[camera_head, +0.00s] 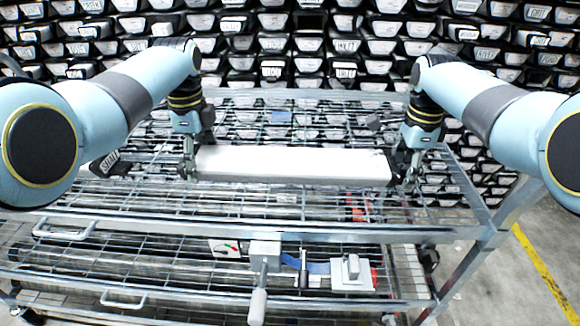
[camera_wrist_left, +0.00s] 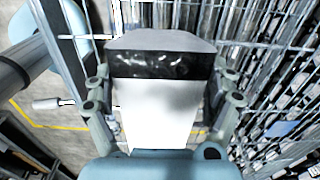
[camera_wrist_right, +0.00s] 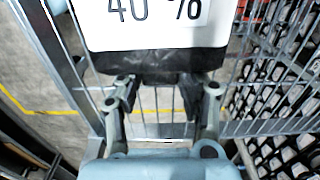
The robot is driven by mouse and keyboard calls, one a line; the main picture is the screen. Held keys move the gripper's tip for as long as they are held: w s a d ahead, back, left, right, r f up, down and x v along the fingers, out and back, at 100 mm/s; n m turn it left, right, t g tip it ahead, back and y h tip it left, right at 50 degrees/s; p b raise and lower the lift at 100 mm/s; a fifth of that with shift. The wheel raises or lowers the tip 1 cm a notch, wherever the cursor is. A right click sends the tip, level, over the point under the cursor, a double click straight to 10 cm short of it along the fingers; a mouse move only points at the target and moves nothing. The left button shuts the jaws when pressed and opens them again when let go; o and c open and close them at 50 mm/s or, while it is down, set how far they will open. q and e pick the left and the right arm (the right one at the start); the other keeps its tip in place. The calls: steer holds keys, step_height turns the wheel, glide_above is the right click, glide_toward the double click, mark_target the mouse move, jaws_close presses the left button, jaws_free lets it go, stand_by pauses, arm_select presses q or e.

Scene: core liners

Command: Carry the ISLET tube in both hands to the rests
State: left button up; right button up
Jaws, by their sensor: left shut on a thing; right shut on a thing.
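A long white tube (camera_head: 292,165) lies level across the picture above the upper wire shelf; I cannot read the name ISLET on it. My left gripper (camera_head: 189,163) is shut on its left end, and my right gripper (camera_head: 400,172) is shut on its right end. In the left wrist view, the white body (camera_wrist_left: 155,112) with a black band and a grey end sits between the fingers. In the right wrist view, the fingers close around a black end part (camera_wrist_right: 160,65), beside a white face reading "40 %". I cannot clearly make out the rests.
The wire shelf rack (camera_head: 255,231) spans the middle below the tube. A dark labelled end (camera_head: 108,163) sticks out at the left. Grey fittings (camera_head: 352,273) stand lower down. A wall of labelled tube ends (camera_head: 345,72) fills the back. Bare floor (camera_head: 540,240) shows at right.

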arm_select(q)
steer(key=shift+c, duration=1.1)
arm_select(e)
jaws_close()
arm_select(q)
steer(key=shift+w+r, duration=0.15)
steer(key=shift+r, duration=0.1)
arm_select(e)
steer(key=shift+w+r, duration=0.15)
steer(key=shift+r, duration=0.1)
